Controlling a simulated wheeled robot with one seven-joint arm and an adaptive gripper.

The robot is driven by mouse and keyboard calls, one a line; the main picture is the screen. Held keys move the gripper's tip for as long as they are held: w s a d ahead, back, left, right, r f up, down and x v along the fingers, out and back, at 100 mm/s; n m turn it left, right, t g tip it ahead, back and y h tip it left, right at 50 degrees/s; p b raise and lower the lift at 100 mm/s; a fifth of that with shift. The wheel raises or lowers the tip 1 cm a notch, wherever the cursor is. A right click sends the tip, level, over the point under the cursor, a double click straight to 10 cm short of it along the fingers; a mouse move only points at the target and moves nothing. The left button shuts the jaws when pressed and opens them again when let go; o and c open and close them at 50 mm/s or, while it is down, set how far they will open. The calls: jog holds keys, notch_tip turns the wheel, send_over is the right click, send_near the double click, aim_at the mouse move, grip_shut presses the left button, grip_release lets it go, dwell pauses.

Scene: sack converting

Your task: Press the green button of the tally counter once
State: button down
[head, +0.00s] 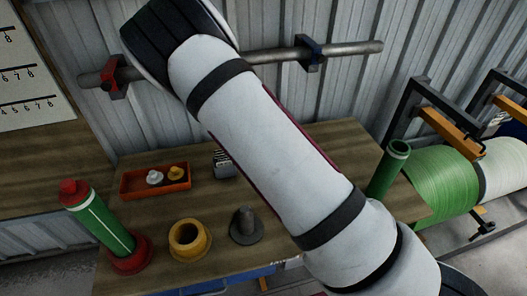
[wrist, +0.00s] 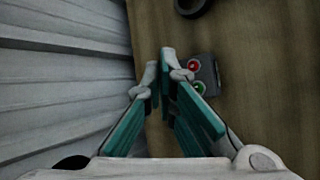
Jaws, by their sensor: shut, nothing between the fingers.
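The tally counter (wrist: 212,70) is a small dark grey box on the wooden table in the wrist view. A red button (wrist: 193,65) and a green button (wrist: 199,87) show on its face. My gripper (wrist: 162,68) has its fingers shut and empty, just left of the counter in the picture. The right finger partly overlaps the counter's left edge near the buttons. I cannot tell the height of the fingertips above it. In the head view a small grey box (head: 223,163), probably the counter, is partly hidden by my arm; my gripper does not show there.
The table holds an orange tray (head: 133,190) with small parts, a yellow flanged ring (head: 188,240), a grey peg (head: 245,226), a green cylinder on a red base (head: 104,226) and a green tube (head: 388,172). A corrugated wall with a rail (head: 270,59) stands behind.

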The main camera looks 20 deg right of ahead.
jog(key=w+f+n, duration=0.1)
jog(key=a+f+n, duration=0.1)
jog(key=f, duration=0.1)
jog(key=shift+w+t, duration=0.35)
jog(key=shift+t, duration=0.05)
jog(key=shift+f+b, duration=0.95)
jog(key=shift+f, duration=3.45)
jog(key=shift+f, duration=0.1)
jog(key=shift+f, duration=0.3)
jog(key=shift+f, duration=0.45)
jog(key=shift+r, duration=0.9)
